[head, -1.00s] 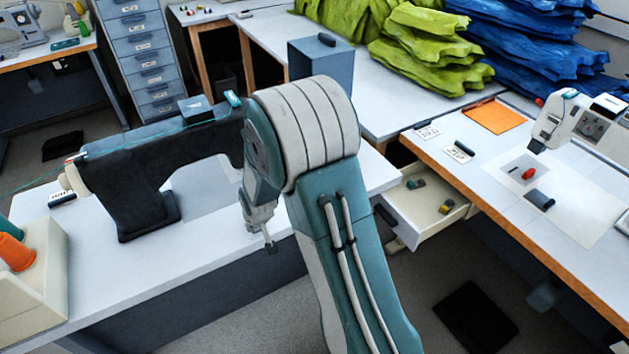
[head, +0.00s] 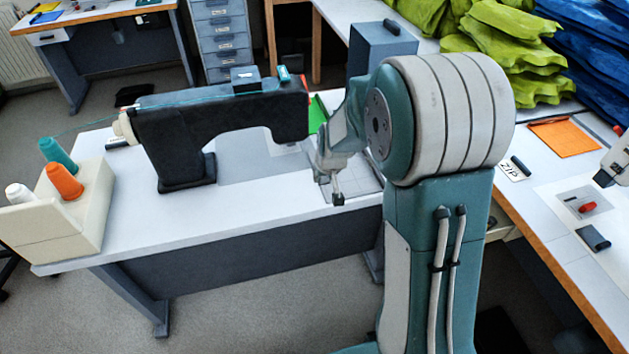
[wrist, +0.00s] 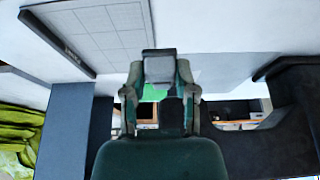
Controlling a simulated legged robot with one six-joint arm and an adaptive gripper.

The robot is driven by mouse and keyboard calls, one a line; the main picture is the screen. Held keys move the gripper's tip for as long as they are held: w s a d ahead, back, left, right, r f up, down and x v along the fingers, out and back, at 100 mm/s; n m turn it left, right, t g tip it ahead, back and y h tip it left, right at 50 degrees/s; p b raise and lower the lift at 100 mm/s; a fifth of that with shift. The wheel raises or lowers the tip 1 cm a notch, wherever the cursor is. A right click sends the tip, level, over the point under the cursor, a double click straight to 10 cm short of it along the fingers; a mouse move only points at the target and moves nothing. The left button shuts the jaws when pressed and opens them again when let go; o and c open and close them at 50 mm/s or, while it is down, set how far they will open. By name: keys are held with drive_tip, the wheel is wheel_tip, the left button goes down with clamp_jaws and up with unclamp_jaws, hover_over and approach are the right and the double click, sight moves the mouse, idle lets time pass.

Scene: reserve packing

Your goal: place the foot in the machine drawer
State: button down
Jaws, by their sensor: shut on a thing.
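My gripper (head: 330,172) hangs above the white table (head: 245,218), just right of the black sewing machine's head (head: 290,105). It is shut on a small grey piece with a dark edge, seemingly the foot (wrist: 160,68), which shows between the fingertips in the wrist view. In the head view its end is small, and its exact shape is unclear. The open drawer (head: 500,231) under the right table is almost wholly hidden behind my arm; only a pale sliver shows.
Left of the sewing machine, a cream stand (head: 60,215) carries thread cones. A blue-grey box (head: 381,53) stands behind my arm. The right table holds an orange sheet (head: 563,138) and small parts. A gridded mat (wrist: 98,35) lies on the table.

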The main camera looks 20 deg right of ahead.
hover_over(313, 186)
drive_tip(key=s, duration=0.1)
drive_tip(key=f, duration=0.7)
drive_tip(key=shift+a, duration=0.2)
drive_tip(key=shift+d+f, duration=0.2)
drive_tip(key=shift+f, duration=1.3)
drive_tip(key=shift+f, duration=0.1)
drive_tip(key=shift+c, duration=2)
unclamp_jaws()
drive_tip(key=shift+a, duration=0.1)
